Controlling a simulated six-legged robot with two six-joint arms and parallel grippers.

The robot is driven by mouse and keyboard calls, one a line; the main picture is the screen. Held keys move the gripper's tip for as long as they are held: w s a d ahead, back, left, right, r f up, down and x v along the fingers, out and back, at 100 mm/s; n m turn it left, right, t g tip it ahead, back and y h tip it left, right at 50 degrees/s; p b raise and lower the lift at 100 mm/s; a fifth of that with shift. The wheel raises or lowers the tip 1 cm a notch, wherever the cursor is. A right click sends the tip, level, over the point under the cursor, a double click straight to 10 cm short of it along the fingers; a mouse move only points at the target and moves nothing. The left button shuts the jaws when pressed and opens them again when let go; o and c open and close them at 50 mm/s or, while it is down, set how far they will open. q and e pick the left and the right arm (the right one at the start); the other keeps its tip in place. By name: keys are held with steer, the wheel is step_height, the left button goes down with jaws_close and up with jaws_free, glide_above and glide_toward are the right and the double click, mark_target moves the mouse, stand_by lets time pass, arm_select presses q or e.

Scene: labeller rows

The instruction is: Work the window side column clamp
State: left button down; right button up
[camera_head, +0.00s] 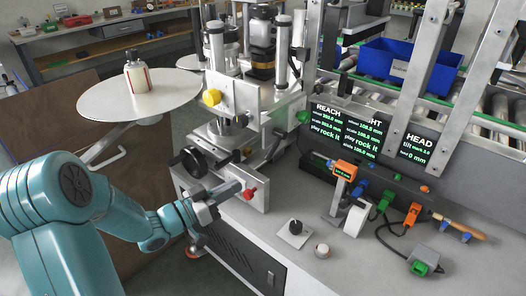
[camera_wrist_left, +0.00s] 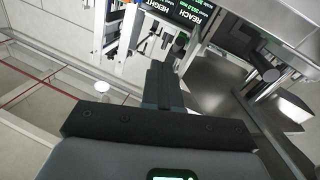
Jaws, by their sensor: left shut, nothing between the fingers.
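The labeller's column stand (camera_head: 232,90) rises in the middle of the head view. A small red clamp handle (camera_head: 249,193) sits low on the front of its base, a yellow knob (camera_head: 212,97) is higher up, and a black handwheel (camera_head: 190,160) is at its left. I cannot tell for certain which of these is the window side column clamp. My left gripper (camera_head: 232,190) is shut and empty, its tips close to the red handle; contact cannot be told. Its shut fingers also show in the left wrist view (camera_wrist_left: 165,86). My right gripper is not in view.
A round white plate (camera_head: 150,100) carrying a bottle (camera_head: 138,77) is at the left. Display panels (camera_head: 349,130) stand at the right. A black dial (camera_head: 295,227) and several corded devices sit on the grey bench (camera_head: 330,265). A blue bin (camera_head: 408,67) is behind.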

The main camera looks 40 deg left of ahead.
arm_select(q)
step_height(320, 180, up, 4)
steer(key=s+a+y+p, duration=0.1)
steer(key=s+a, duration=0.1)
steer(key=a, duration=0.1)
glide_toward(267, 155)
steer(key=w+r, duration=0.3)
steer(key=shift+n+y, duration=0.3)
steer(key=f, duration=0.1)
steer(key=w+d+f, duration=0.1)
steer(key=w+f, duration=0.1)
steer(key=shift+w+d, duration=0.15)
steer(key=shift+d, duration=0.15)
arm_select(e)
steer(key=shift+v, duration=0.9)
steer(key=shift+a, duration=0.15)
